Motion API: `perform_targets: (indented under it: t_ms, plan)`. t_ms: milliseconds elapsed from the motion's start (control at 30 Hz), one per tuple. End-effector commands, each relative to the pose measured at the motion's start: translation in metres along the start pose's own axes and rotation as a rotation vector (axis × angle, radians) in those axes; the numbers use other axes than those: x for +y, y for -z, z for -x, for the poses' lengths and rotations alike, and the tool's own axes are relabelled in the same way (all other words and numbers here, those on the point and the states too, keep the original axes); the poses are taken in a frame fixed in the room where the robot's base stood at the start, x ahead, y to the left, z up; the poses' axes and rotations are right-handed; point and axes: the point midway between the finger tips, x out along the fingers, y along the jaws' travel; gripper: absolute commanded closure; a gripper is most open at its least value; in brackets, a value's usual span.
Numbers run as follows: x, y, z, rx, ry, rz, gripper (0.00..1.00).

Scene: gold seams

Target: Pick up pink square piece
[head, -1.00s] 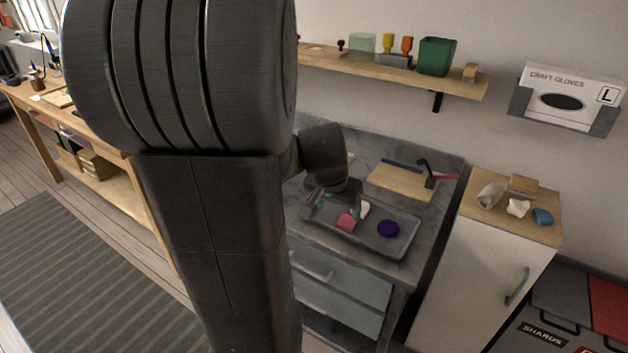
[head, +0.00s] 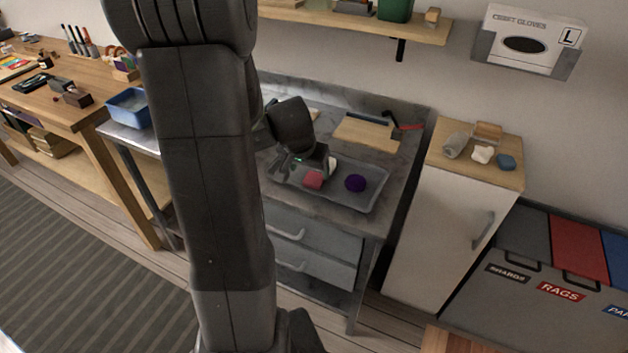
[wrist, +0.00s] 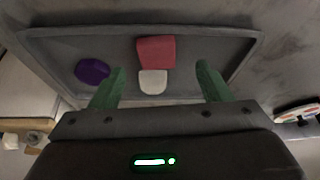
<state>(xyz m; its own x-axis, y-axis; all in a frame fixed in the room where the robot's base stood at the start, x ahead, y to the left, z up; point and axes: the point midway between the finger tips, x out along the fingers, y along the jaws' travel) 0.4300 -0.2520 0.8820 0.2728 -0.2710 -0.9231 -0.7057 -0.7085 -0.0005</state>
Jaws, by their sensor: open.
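The pink square piece (head: 313,180) lies in a grey tray (head: 352,201) on the grey worktop. It also shows in the wrist view (wrist: 156,50), beyond a white piece (wrist: 153,82) that lies against or very close to it. A purple piece (head: 356,183) lies in the same tray, and shows at the left in the wrist view (wrist: 92,71). My gripper (wrist: 159,80) is open and empty, its two green fingers spread to either side of the white piece. The pink piece is ahead of the fingertips. In the head view my wrist hides part of the tray's left end.
A wooden board (head: 366,134) and a hammer-like tool (head: 389,120) lie behind the tray. A white cabinet (head: 440,220) with several small items on top stands to the right. A wooden shelf (head: 420,29) hangs above the worktop.

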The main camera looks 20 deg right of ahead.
Motion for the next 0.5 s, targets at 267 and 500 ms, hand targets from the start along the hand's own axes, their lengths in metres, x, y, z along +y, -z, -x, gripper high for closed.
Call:
perform_targets:
  t_ms: [267,500]
  plan:
    - [0.004,-0.001,-0.036,-0.004,-0.002,0.0,0.29]
    - [0.004,0.0,-0.048,-0.001,0.0,0.0,0.29]
